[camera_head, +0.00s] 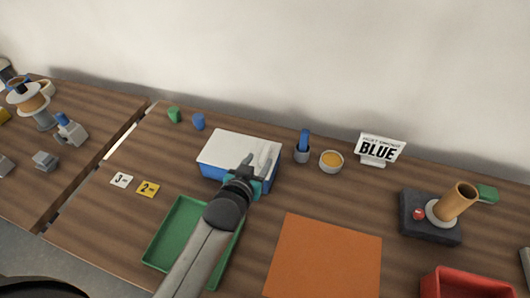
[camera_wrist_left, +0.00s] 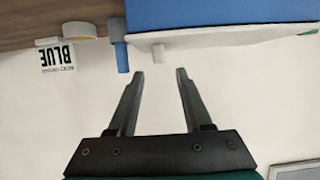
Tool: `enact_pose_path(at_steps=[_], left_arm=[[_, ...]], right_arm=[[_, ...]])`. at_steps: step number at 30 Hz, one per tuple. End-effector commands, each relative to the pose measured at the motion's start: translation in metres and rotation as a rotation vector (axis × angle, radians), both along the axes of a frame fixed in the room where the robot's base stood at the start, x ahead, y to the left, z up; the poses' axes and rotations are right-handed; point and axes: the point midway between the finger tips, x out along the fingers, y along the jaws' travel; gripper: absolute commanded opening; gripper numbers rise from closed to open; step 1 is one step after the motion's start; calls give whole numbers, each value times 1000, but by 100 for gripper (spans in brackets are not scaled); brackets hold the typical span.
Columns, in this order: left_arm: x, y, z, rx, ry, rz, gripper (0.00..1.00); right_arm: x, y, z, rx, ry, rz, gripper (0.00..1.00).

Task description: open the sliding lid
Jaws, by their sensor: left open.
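A blue box with a white sliding lid (camera_head: 228,147) stands on the wooden table near the middle of the head view. The lid and the blue box side (camera_wrist_left: 180,14) also show at the top of the left wrist view. A small pale handle (camera_wrist_left: 158,50) sticks out from the lid there. My left gripper (camera_head: 257,161) is over the right part of the lid. In the left wrist view my left gripper (camera_wrist_left: 161,74) is open and empty, and the handle lies just beyond the gap between its fingertips. My right gripper is not in view.
A green tray (camera_head: 163,238) lies in front of the box, partly under my arm. An orange mat (camera_head: 327,257) is at front right. A grey cup with a blue item (camera_head: 303,147), a small bowl (camera_head: 331,161) and a BLUE sign (camera_head: 378,149) stand right of the box.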

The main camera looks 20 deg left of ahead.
Motion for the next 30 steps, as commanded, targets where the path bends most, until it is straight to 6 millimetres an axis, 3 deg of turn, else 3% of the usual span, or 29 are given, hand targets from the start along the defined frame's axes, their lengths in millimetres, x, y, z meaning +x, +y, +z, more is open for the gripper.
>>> enact_pose_path(at_steps=[6,12,26,30], left_arm=[[32,-1,-13,0,-1,0,50],[51,-2,-22,1,0,0,50],[58,-2,-24,0,0,0,50],[58,-2,-24,0,0,0,34]], right_arm=[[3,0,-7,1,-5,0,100],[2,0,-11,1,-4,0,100],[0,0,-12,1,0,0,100],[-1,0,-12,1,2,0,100]])
